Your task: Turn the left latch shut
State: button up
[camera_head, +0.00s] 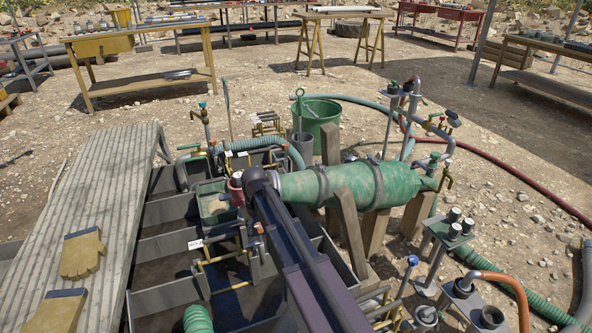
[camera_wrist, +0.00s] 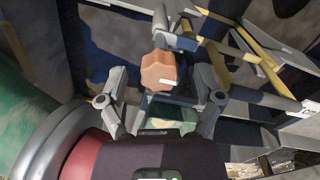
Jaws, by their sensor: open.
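An orange-brown faceted knob (camera_wrist: 158,72) with a white mark shows in the wrist view, joined to a grey metal fitting (camera_wrist: 180,40); I take it for the latch's handle. My gripper (camera_wrist: 162,80) is open, with one finger on each side of the knob and a visible gap to each finger. I cannot tell how deep the knob sits between them. In the head view a small orange piece (camera_head: 258,228) shows beside my dark arm and looks like the same knob. My arm hides most of the gripper there, and the latch's turned position is unclear.
Yellow bars (camera_wrist: 225,50) run close behind the knob. A green tank (camera_head: 335,185) lies on wooden supports beside my arm. Grey-walled compartments (camera_head: 165,250) surround the latch area. A ridged plank walkway (camera_head: 95,200) with yellow gloves (camera_head: 82,254) is at left.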

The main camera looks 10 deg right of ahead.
jog(key=n, duration=0.4)
jog(key=shift+n, duration=0.3)
jog(key=n, duration=0.4)
notch_tip(320, 180, up, 14)
jog(key=p, duration=1.5)
jog(key=s+d+r+m+p, duration=0.9)
jog(key=s+d+r+p, duration=0.1)
jog(key=r+p, duration=0.3)
jog(key=shift+s+r, duration=0.6)
jog(key=shift+s, duration=0.15)
jog(key=s+d+r+m+p, duration=0.4)
jog(key=s+r+m+p, duration=0.1)
jog(key=s+r+p, duration=0.2)
jog(key=shift+r+m+p, duration=0.4)
jog(key=shift+r+p, duration=0.15)
jog(key=shift+p, duration=0.1)
